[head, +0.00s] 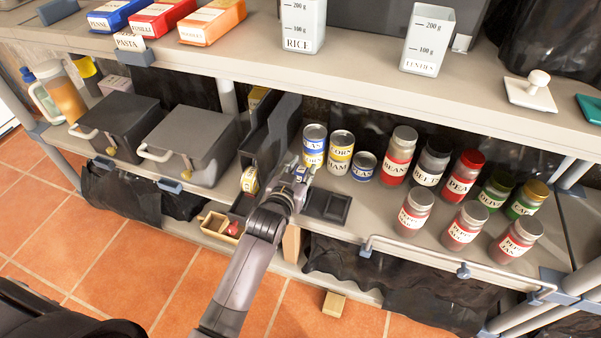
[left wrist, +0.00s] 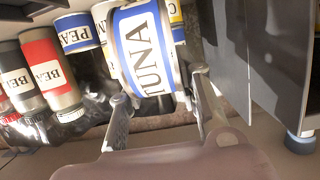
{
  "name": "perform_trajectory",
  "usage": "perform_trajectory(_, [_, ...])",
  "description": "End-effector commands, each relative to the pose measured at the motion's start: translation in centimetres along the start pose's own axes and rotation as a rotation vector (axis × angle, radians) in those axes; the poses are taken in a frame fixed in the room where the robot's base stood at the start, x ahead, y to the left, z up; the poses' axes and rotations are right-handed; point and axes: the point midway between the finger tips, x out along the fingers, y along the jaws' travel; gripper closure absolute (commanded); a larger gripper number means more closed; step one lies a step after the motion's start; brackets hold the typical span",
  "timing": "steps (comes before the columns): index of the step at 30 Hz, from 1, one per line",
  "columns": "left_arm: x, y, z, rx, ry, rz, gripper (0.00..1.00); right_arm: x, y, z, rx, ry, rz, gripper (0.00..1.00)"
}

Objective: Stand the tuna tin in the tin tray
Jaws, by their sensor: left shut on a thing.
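The tuna tin (left wrist: 146,48), with a blue and white label reading TUNA, is between the fingers of my left gripper (left wrist: 162,112) in the left wrist view. In the head view my left gripper (head: 298,174) is shut on this tin, which is mostly hidden by the gripper. It is in front of the standing blue and yellow tins. A flat dark tray (head: 343,220), which looks like the tin tray, lies on the lower shelf just right of the gripper; its visible part is empty. My right gripper is not in view.
Bean jars (head: 398,157) and others fill the right.

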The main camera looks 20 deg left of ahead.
Motion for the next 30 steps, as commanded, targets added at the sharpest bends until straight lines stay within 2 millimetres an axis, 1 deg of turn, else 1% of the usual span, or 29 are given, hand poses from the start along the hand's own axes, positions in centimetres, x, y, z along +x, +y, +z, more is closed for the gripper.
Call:
perform_trajectory(1, [0.1, 0.0, 0.6, 0.000, 0.000, 0.000, 1.00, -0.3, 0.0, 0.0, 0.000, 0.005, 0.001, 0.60])
perform_trajectory(7, [0.5, 0.0, 1.9, 0.000, 0.000, 0.000, 1.00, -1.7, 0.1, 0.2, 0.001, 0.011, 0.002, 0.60])
perform_trajectory(9, [0.6, 0.0, 2.4, 0.000, 0.001, 0.000, 1.00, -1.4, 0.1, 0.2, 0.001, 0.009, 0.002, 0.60])
perform_trajectory(15, [0.8, 0.0, 3.1, 0.000, 0.001, 0.000, 1.00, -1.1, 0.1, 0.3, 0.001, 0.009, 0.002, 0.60])
perform_trajectory(26, [0.9, 0.0, 3.3, 0.000, 0.002, 0.000, 1.00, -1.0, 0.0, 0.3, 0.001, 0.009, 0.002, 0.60])
perform_trajectory(27, [0.9, 0.0, 3.3, 0.000, 0.002, 0.000, 0.68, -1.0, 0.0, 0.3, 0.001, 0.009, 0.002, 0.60])
perform_trajectory(30, [0.9, 0.0, 3.3, 0.000, 0.002, 0.000, 0.62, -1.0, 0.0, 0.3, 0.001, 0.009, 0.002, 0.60])
